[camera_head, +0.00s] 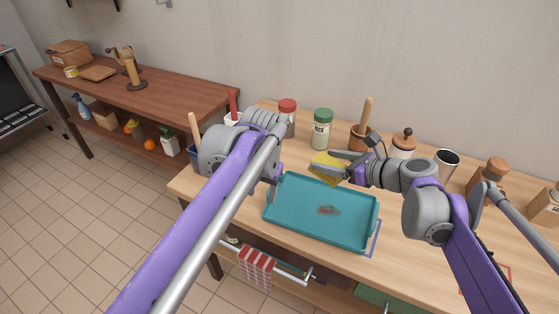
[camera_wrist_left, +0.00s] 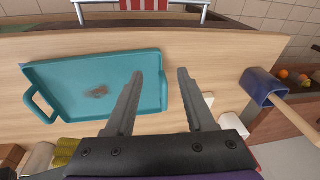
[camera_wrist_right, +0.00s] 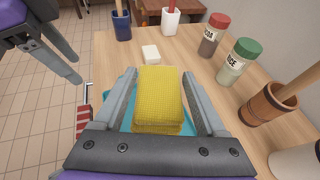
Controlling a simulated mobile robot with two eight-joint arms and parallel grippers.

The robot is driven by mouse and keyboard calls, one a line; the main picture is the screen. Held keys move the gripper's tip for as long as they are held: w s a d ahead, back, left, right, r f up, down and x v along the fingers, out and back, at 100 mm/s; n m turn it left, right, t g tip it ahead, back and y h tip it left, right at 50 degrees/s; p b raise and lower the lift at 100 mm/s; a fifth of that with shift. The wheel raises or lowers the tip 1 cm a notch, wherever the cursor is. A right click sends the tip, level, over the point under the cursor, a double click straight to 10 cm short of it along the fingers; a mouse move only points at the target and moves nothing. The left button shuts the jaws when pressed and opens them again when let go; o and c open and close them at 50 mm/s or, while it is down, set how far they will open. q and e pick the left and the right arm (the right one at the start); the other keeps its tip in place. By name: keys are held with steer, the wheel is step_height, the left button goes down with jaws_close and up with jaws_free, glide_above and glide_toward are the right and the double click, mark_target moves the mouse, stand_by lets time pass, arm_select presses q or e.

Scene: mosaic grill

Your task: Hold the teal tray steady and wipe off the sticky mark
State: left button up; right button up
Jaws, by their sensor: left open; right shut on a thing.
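The teal tray (camera_head: 295,222) lies on the wooden table, with a brown sticky mark (camera_head: 329,210) near its middle. The tray (camera_wrist_left: 130,68) and the mark (camera_wrist_left: 97,91) also show in the left wrist view. My left gripper (camera_wrist_left: 160,75) is open and empty; the tray's short edge lies between or just below its fingers, and I cannot tell if they touch. In the head view my left arm hides most of that gripper. My right gripper (camera_wrist_right: 158,90) is shut on a yellow sponge (camera_wrist_right: 160,95). It holds the sponge (camera_head: 328,168) above the tray's far edge.
A white block (camera_wrist_right: 151,53) lies on the table. A blue holder (camera_wrist_left: 262,88) stands left. A red striped towel (camera_head: 256,267) hangs at the front.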

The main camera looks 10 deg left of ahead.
arm_select(q)
steer(key=w+d+r+g+y, duration=0.1)
steer(key=w+d+r, duration=0.1)
steer(key=w, duration=0.8)
steer(key=shift+m, duration=0.3)
steer(key=x, duration=1.2)
steer(key=shift+s+a, duration=0.1)
steer(key=shift+s, duration=0.3)
jaws_close()
stand_by(1.6)
